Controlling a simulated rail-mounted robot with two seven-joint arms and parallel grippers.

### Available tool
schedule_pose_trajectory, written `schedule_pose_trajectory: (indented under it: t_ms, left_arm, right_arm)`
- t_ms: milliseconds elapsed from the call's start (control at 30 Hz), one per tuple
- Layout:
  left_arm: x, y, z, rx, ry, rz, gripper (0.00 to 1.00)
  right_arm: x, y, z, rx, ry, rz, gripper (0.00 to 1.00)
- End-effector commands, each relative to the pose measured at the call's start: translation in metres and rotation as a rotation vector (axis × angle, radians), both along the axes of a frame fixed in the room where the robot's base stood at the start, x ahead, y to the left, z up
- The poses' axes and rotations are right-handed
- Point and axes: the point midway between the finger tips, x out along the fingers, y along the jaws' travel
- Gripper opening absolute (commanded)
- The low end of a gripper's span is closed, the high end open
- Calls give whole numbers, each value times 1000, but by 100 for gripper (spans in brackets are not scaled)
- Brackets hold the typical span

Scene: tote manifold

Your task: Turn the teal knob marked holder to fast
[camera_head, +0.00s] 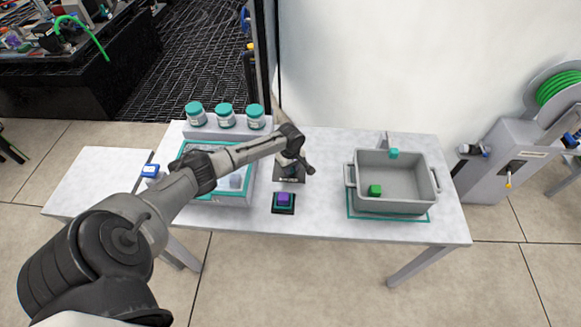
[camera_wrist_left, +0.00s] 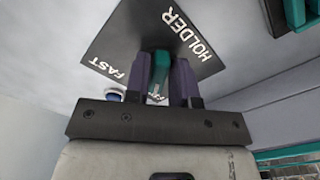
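The teal knob (camera_wrist_left: 160,68) stands on a dark plate (camera_wrist_left: 138,38) with the white words HOLDER and FAST. In the left wrist view HOLDER is at the knob's upper right and FAST at its left. My left gripper (camera_wrist_left: 162,82) has one finger on each side of the knob and looks shut on it, with no clear gap. In the head view the left gripper (camera_head: 291,163) is over the dark plate (camera_head: 288,179) at the table's back middle; the arm and gripper hide the knob there. My right gripper is not in view.
A purple block (camera_head: 284,198) sits on a dark pad in front of the plate. Teal-lidded jars (camera_head: 226,117) stand back left. Table between pad and tote is clear.

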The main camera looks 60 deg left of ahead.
Motion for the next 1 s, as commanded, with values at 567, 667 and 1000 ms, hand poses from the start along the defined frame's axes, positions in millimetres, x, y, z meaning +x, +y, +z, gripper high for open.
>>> schedule_pose_trajectory:
  t_ms: [567,667,1000]
  left_arm:
    - [0,0,2,-1,0,-31,0]
    - [-1,0,3,-2,0,-76,0]
    - [-3,0,4,-3,1,-360,0]
  right_arm:
    - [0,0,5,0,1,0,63]
    - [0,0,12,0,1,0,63]
    - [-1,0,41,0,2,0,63]
